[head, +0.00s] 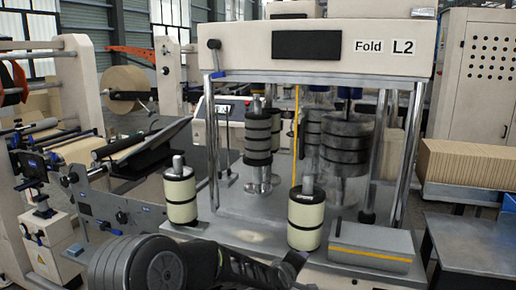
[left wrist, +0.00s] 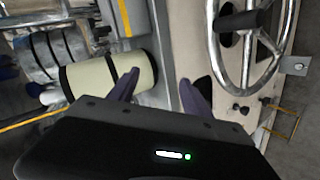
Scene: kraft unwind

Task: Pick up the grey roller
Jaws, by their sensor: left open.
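Two cream rollers with black bands and grey metal shaft ends stand upright on the machine's metal deck in the head view, the left cream roller (head: 181,198) and the front cream roller (head: 305,222). Dark grey banded rollers stand behind them, a narrower stack (head: 258,137) and a wider stack (head: 346,146). My left arm crosses the bottom of the head view, its end just below the front cream roller. In the left wrist view my left gripper (left wrist: 160,88) is open and empty. My right gripper is not in view.
The deck (head: 235,225) carries a grey block with a yellow stripe (head: 371,246) at right. Chrome posts (head: 406,150) and a yellow rod (head: 295,135) rise from the machine. A handwheel (left wrist: 287,45) is at right in the wrist view. A blue-grey table (head: 465,245) stands at right.

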